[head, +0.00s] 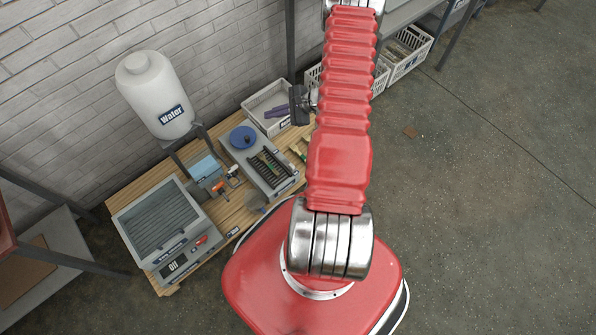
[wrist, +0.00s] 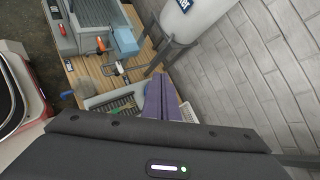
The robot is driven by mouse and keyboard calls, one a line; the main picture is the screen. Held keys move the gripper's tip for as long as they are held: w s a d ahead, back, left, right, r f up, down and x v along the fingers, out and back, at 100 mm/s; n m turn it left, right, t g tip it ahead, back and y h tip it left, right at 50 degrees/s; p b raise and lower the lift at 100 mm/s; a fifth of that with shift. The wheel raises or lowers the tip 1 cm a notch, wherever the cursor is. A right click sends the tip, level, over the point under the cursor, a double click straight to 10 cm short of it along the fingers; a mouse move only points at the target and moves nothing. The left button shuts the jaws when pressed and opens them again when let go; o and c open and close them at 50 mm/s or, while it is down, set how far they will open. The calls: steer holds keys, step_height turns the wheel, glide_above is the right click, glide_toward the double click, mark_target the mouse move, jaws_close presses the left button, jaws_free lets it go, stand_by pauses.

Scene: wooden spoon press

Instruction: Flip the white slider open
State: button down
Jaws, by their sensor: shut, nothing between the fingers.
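My gripper (head: 267,115) has purple fingers, which are shut and empty. In the head view they hang over the white tray at the back right of the wooden table. In the wrist view the shut fingers (wrist: 160,82) rise from the black gripper body. A small pale lever-like part (head: 235,171) sits beside the orange-handled fitting near the blue block; it may be the white slider, but it is too small to be sure. A pale part also shows there in the wrist view (wrist: 121,70). My gripper is apart from it.
A white water tank (head: 155,94) stands above the table's back edge. A grey machine reading "Off" (head: 172,266) is at the left. A grey rack tray (head: 279,183) with a blue round part (head: 242,136) lies between my gripper and the fitting. The brick wall is close behind.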

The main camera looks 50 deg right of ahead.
steer(key=s+f+m+h, duration=0.2)
steer(key=s+f+m, duration=0.2)
steer(key=f, duration=0.6)
steer(key=s+d+f+m+h, duration=0.1)
steer(key=s+f+m, duration=0.3)
steer(key=s+f, duration=0.5)
steer(key=s+d+f+m+h, duration=0.1)
steer(key=s+f+m+h, duration=0.2)
steer(key=s+f, duration=0.4)
step_height(320, 180, down, 6)
steer(key=shift+s+d+m+h, duration=0.2)
steer(key=shift+m+h, duration=0.1)
steer(key=shift+m, duration=0.6)
steer(key=shift+w, duration=0.1)
glide_toward(294, 169)
steer(key=x, duration=0.4)
steer(key=shift+w+f, duration=0.25)
steer(key=shift+w, duration=0.25)
